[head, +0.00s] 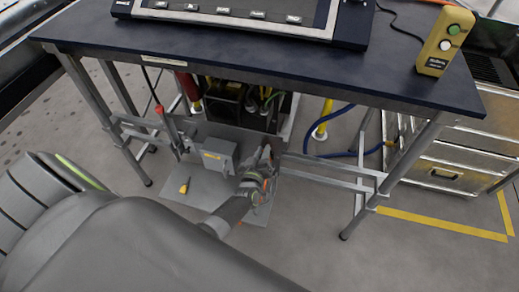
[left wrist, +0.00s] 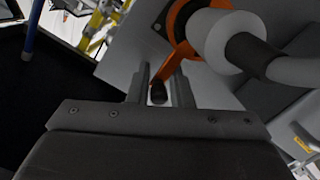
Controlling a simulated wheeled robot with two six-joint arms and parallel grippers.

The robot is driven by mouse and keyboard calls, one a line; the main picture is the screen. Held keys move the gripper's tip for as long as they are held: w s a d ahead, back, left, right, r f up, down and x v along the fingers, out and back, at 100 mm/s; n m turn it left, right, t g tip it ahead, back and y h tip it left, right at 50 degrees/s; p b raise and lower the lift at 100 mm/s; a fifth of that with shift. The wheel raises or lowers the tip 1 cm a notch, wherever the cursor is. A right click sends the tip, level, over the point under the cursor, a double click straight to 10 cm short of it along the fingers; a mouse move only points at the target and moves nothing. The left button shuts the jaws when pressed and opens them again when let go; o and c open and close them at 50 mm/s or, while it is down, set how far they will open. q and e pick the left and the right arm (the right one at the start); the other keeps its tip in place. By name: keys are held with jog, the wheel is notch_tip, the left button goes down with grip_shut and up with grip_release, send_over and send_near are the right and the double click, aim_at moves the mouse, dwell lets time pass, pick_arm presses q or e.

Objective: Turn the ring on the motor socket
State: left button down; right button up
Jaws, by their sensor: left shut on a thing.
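The orange ring (left wrist: 177,30) shows in the left wrist view around the socket, with a thick white-and-dark plug (left wrist: 228,42) and grey cable at its right. My left gripper (left wrist: 160,84) is shut on this lever, one finger on each side of the knob. In the head view my left gripper (head: 262,168) is low under the table, right of a grey box (head: 214,156) with a yellow label. The ring is too small to make out clearly there. My right gripper is not in view.
The dark table top (head: 270,75) and its metal legs and crossbars (head: 325,175) stand over and around my left arm. Hoses and cables hang behind. A small yellow item (head: 184,187) lies on the grey floor plate.

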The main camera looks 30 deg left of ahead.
pick_arm(q)
jog(key=shift+d+m, duration=0.4)
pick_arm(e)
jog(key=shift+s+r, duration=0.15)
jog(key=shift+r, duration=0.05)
pick_arm(q)
jog(key=shift+f, duration=0.1)
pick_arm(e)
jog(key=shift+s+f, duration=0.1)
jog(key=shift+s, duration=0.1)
pick_arm(q)
jog(key=c, duration=1.4)
grip_release()
jog(key=shift+d, duration=0.15)
jog(key=shift+c, duration=0.2)
jog(key=shift+w, duration=0.1)
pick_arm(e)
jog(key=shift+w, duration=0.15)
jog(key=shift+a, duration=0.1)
